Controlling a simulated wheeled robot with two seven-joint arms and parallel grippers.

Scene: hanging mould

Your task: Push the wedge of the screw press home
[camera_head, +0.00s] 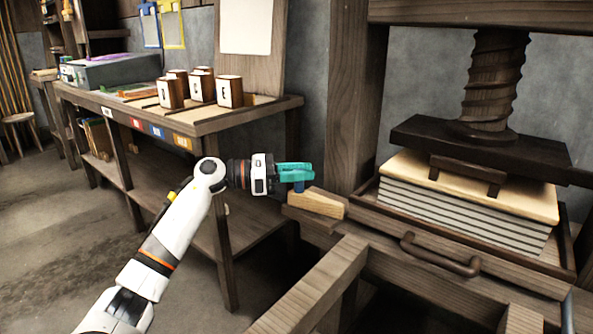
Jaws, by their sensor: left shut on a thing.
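The wedge (318,204) is a pale wooden block. It lies at the left end of the screw press's front beam, beside the press's left post. A small blue peg (299,187) stands up at the wedge's left end. My left gripper (304,171), with teal fingers, reaches in from the left just above the wedge and is shut on the peg. The fingers hide the peg's top. The screw press has a thick wooden screw (493,85) and a dark pressing plate (480,148) above a layered stack (465,207). My right gripper is not in view.
A curved handle (438,258) sticks out from the press's front, right of the wedge. A wooden beam (320,285) juts toward me below the wedge. A workbench (215,122) at the left carries several wooden blocks marked with letters (230,92).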

